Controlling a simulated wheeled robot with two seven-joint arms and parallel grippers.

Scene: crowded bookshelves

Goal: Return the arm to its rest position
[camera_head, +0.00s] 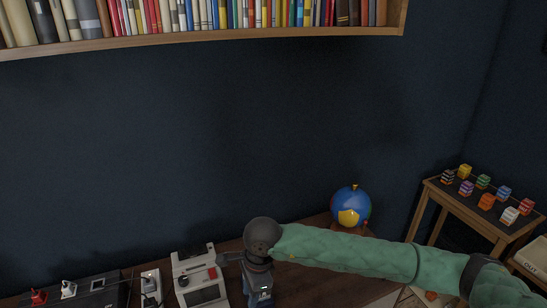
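My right arm (360,252) in its green padded sleeve reaches in from the lower right and stretches left over the desk. It ends in a dark round joint (262,235). My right gripper (257,284) hangs below this joint, low in the head view, beside a white boxy device. Its fingertips are not clear, so I cannot tell whether it is open or shut, or whether it holds anything. My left gripper is not in view.
A wooden shelf (210,39) full of books runs along the top. A blue globe (350,206) stands on the desk behind my arm. The white device (203,291) and small gadgets stand at lower left. A side table (436,187) with colourful blocks stands right.

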